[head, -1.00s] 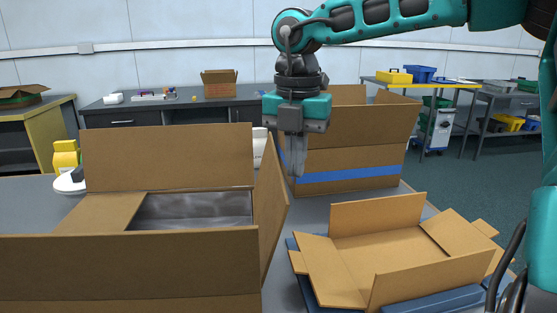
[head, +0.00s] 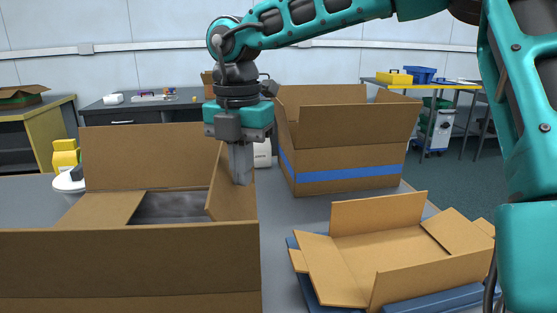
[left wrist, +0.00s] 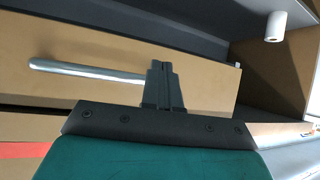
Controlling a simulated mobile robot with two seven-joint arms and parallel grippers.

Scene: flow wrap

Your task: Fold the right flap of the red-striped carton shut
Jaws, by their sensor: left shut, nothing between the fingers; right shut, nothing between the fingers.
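The open brown carton (head: 130,262) stands at the front left in the head view; its stripe is out of sight there. A red stripe (left wrist: 22,150) shows on cardboard at the lower left of the left wrist view. The carton's left flap (head: 98,212) lies folded inward. Its back flap (head: 165,155) and front flap stand up. Its right flap (head: 226,190) leans inward over the opening. My right gripper (head: 241,183) is shut and empty, fingers down at the outer side of this flap, seemingly touching it. My left gripper (left wrist: 165,68) is shut and empty, seen only in the left wrist view.
A blue-striped carton (head: 345,182) stands open behind, to the right. A low open carton (head: 420,275) lies on something blue at the front right. A pale rod (left wrist: 85,72) lies across a brown panel in the left wrist view. Grey tabletop (head: 282,240) is bare between the cartons.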

